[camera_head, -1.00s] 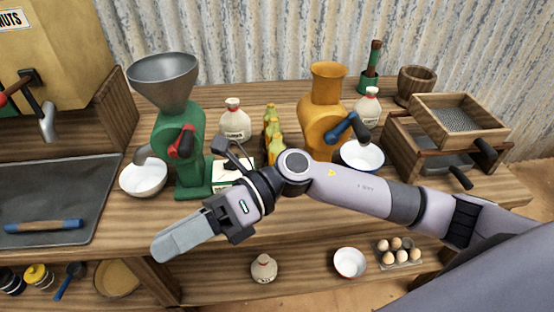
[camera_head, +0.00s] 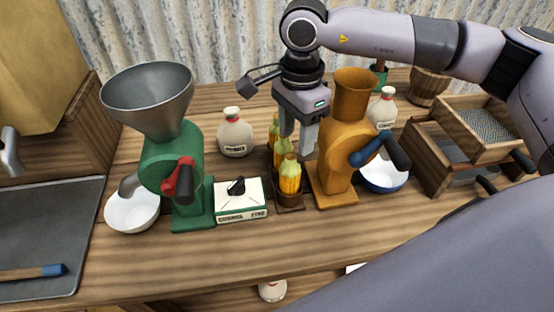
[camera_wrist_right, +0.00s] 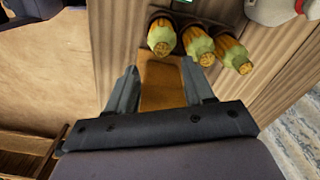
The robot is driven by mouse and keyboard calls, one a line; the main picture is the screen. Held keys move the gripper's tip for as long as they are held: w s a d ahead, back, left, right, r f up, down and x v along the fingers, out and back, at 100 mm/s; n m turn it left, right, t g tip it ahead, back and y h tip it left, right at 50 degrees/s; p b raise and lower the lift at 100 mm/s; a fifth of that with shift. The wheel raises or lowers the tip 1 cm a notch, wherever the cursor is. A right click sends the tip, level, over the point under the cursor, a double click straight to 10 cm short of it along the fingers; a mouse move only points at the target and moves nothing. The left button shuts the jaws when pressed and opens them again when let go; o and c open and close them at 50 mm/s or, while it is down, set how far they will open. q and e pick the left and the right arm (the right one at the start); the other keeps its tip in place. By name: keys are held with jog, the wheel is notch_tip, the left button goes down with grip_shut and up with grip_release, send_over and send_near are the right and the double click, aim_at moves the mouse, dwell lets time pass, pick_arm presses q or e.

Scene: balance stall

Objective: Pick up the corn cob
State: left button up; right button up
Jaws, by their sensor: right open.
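Yellow corn cobs with green husk stand in a row in a dark holder (camera_head: 290,207) between the two mills. The front corn cob (camera_head: 290,178) shows best; the ones behind are partly hidden by it and by my gripper. In the right wrist view, three corn cobs (camera_wrist_right: 197,45) stand side by side above the jaws. My right gripper (camera_head: 298,142) points down over the right side of the row, beside the orange mill. It is open, with no cob between its fingers (camera_wrist_right: 161,88). My left gripper is not in view.
The orange mill (camera_head: 338,188) stands close on the right, with a blue crank. A white bottle (camera_head: 235,135) is behind. The table front (camera_head: 220,255) is clear.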

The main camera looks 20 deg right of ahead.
aim_at(293, 154)
jog(key=shift+w+d, duration=0.1)
jog(key=shift+w, duration=0.3)
jog(key=shift+w+f, duration=0.1)
jog(key=shift+f, duration=0.2)
jog(key=f, duration=0.1)
jog(key=f+p, duration=0.1)
jog(key=f, duration=0.1)
jog(key=f+p, duration=0.1)
jog(key=f, duration=0.1)
jog(key=shift+s+a+f, duration=0.2)
jog(key=shift+s+a, duration=0.1)
jog(key=shift+s, duration=0.1)
jog(key=shift+f, duration=0.55)
jog(key=shift+w, duration=0.1)
grip_shut()
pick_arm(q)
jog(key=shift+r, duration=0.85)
pick_arm(e)
jog(key=shift+r, duration=0.15)
